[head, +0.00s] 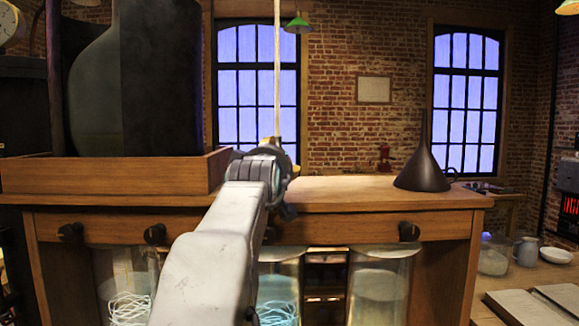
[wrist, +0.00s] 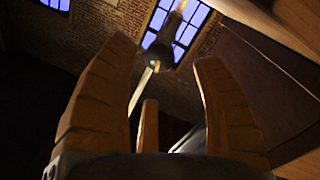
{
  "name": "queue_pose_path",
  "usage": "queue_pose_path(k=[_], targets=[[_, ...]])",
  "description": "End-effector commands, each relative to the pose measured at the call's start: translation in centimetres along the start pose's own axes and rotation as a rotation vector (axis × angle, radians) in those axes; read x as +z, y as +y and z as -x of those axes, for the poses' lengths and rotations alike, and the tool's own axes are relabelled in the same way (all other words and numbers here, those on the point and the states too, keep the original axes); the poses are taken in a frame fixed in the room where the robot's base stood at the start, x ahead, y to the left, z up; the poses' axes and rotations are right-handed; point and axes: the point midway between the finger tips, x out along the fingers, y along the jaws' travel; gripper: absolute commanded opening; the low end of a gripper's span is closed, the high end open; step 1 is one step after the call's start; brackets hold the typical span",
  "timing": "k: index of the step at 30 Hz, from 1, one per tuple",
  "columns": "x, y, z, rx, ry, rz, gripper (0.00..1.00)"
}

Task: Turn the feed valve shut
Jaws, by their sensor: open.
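My arm reaches up and forward over the wooden bench in the head view, with my gripper (head: 264,158) at its far end, its fingers mostly hidden there. In the wrist view the three ridged brown fingers of my gripper (wrist: 155,75) are spread open, with nothing seen held. Several dark round knobs sit along the bench front, including a left one (head: 70,232), one beside it (head: 154,234) and a right one (head: 409,231). I cannot tell which of them, if any, is the feed valve. A small brass-coloured part (head: 270,142) shows just behind my gripper, partly hidden.
A large dark vessel (head: 135,80) stands in a wooden tray (head: 110,174) at left. A dark funnel (head: 422,170) stands at the bench's right end. Glass jars (head: 378,285) stand below. The bench top between gripper and funnel is clear.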

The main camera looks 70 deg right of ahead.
Motion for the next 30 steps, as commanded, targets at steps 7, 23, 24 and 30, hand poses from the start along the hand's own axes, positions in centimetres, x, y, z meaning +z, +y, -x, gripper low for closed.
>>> queue_pose_path(k=[7, 23, 24, 30], targets=[[-0.3, 0.2, -3.1, -0.003, -0.002, 0.002, 0.61], [-0.1, 0.0, -6.7, 0.000, 0.000, 0.000, 0.61], [-0.1, 0.0, -6.7, 0.000, 0.000, 0.000, 0.61], [0.0, 0.0, -6.7, 0.000, 0.000, 0.000, 0.61]])
